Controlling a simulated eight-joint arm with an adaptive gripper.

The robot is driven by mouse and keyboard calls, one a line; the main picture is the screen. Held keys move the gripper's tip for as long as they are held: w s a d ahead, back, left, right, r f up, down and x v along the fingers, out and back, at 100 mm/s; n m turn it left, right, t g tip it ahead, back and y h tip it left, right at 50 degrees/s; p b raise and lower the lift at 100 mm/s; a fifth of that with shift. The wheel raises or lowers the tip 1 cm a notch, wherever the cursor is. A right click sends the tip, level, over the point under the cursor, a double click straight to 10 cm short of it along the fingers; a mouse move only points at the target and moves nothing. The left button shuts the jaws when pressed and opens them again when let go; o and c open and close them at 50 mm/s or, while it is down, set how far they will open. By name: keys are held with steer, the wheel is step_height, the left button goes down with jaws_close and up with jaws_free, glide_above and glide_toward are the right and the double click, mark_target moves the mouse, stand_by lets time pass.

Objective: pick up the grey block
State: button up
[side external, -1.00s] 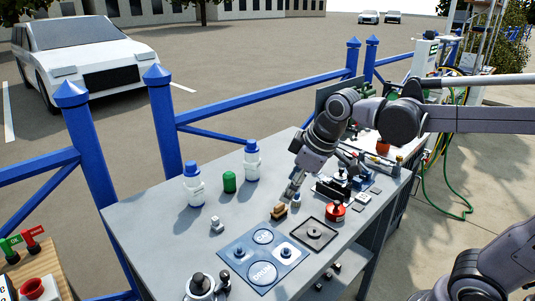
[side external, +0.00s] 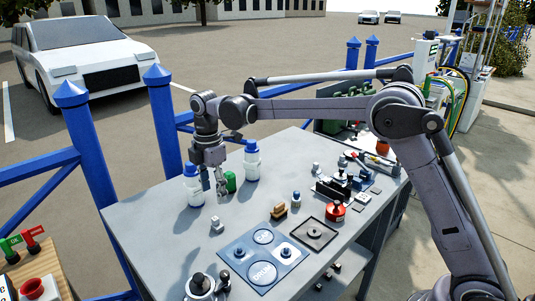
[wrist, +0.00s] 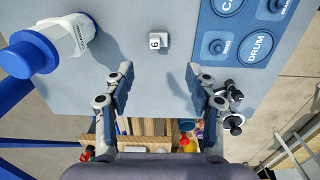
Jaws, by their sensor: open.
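The grey block (side external: 217,225) is small and pale and stands on the grey table, left of the blue panel. In the wrist view the block (wrist: 158,43) shows a dark mark like a 6 on one face. It lies ahead of the gap between my fingers, clear of both. My gripper (side external: 214,188) points down above the table, behind the block in the side view, close to the bottles. In the wrist view my gripper (wrist: 158,80) is open, with nothing between its fingers.
Two white bottles with blue caps (side external: 193,188) (side external: 251,160) and a green cylinder (side external: 230,182) stand close around my gripper. The blue panel marked DRUM (side external: 263,258) lies to the block's right.

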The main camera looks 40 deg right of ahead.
mark_target(216, 219)
steer(key=shift+w+a+f, duration=0.2)
steer(key=shift+f, duration=0.45)
steer(key=f, duration=1)
steer(key=shift+d, duration=0.2)
steer(key=c, duration=1.1)
